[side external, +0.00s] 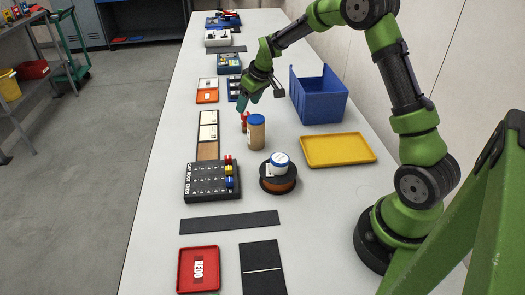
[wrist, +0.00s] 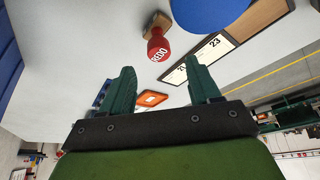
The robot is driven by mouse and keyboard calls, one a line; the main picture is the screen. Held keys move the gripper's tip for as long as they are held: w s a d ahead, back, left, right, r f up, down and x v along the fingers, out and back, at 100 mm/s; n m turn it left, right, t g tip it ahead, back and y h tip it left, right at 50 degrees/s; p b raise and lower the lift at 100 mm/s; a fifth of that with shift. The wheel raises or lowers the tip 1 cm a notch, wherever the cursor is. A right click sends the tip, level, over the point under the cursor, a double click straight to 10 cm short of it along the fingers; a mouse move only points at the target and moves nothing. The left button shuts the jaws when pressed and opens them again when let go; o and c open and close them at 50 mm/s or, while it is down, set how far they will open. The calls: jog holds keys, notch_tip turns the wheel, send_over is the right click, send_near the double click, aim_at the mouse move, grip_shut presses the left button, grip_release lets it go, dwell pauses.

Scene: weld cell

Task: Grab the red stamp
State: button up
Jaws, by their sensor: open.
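The red stamp (side external: 244,119) stands on the table just behind and left of a tan jar with a blue lid (side external: 256,132), partly hidden by it in the side view. In the wrist view the stamp (wrist: 158,46) shows a red knob marked REDO and a wooden block, beyond my fingertips. My gripper (side external: 254,98) is above and just behind the stamp. In the wrist view its two green fingers (wrist: 160,78) are apart with nothing between them.
A blue bin (side external: 318,112) and yellow tray (side external: 338,150) stand to the right. A date board (side external: 208,133) lies left of the jar.

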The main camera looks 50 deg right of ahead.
aim_at(245, 114)
jog(key=shift+x, duration=3)
jog(key=shift+s, duration=0.15)
jog(key=c, duration=1.1)
